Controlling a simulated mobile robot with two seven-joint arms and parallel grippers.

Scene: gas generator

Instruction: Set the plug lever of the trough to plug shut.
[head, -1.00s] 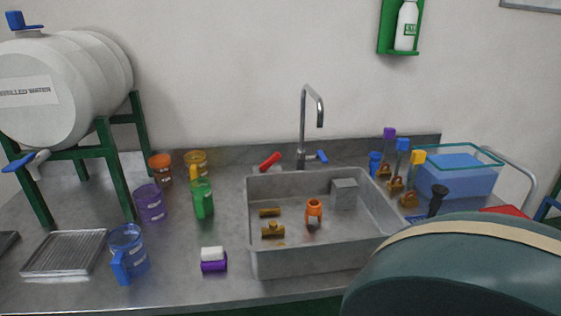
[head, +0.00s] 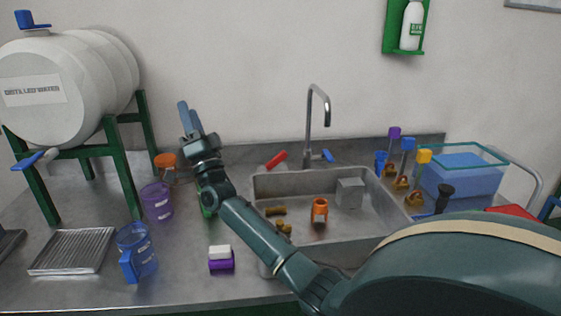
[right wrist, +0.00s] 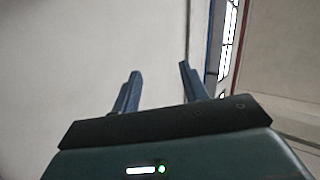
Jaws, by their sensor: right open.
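The trough (head: 260,185) is a grey metal basin set in the counter, in the middle of the head view. A red lever (head: 276,160) lies at its back left rim, left of the tap. I cannot tell from its pose whether the plug is open or shut. My right gripper (head: 184,106) is raised with its fingers pointing up, well left of the red lever and above the counter. In the right wrist view, its two blue fingers (right wrist: 158,75) are apart with nothing between them. My right arm covers the trough's front left corner. My left gripper is not in view.
A curved tap (head: 312,110) with a blue handle (head: 328,156) stands behind the trough. An orange piece (head: 319,208), a grey block (head: 349,192) and brass parts lie inside. Cups (head: 158,202) and a white tank (head: 75,75) are at left, a blue bin (head: 455,178) at right.

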